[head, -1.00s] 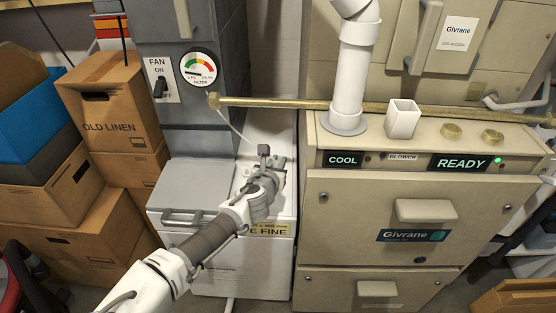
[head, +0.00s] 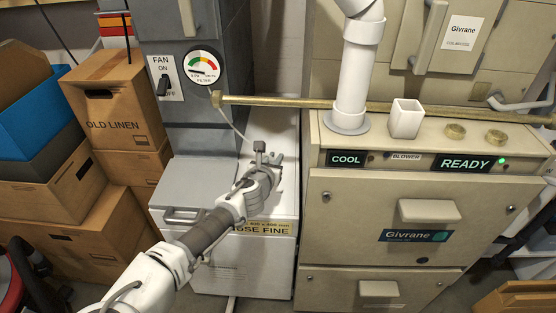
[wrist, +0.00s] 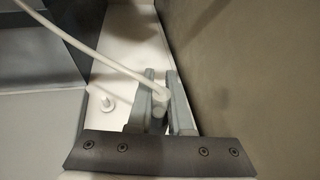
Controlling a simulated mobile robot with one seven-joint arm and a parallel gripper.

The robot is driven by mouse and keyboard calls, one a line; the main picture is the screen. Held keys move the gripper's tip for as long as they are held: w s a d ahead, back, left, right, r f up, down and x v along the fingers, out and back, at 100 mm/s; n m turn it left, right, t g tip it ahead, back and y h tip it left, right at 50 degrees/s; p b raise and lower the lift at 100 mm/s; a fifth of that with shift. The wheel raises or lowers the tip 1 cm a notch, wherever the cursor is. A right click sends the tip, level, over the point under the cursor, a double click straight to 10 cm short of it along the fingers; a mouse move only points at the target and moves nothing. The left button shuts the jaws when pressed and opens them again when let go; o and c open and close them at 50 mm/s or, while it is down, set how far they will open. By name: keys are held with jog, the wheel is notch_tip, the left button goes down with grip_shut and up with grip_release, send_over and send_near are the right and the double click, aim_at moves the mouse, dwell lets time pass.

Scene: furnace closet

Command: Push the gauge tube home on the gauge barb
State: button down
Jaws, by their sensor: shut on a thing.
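The gauge tube (wrist: 95,55) is thin and white and comes from the upper left in the wrist view. Its thicker end (wrist: 160,98) is between the fingers of my gripper (wrist: 161,88), which is shut on it. In the head view the tube (head: 234,127) hangs from below the round gauge (head: 202,67) to my gripper (head: 271,158). The tube end and this peg are apart in that picture.
A brass pipe (head: 290,101) crosses above my gripper. The beige furnace cabinet (head: 355,205) rises close on the right, and the grey duct (head: 200,125) stands at the left. A grey-lidded box (head: 190,183) with a handle is left of my gripper.

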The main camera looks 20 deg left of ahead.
jog(key=w+a+p, duration=0.1)
jog(key=w+a, duration=0.4)
jog(key=a, duration=0.4)
dwell(1.3)
jog(key=shift+a, duration=0.1)
dwell(0.9)
jog(key=shift+f+b, duration=1.65)
jog(key=shift+f, duration=0.5)
jog(key=c, duration=0.8)
grip_release()
jog(key=shift+o, duration=0.2)
jog(key=shift+s, duration=0.1)
jog(key=shift+p+v, duration=1.4)
jog(key=shift+v, duration=1.9)
jog(key=shift+s+r, duration=0.2)
jog(key=shift+s, duration=0.4)
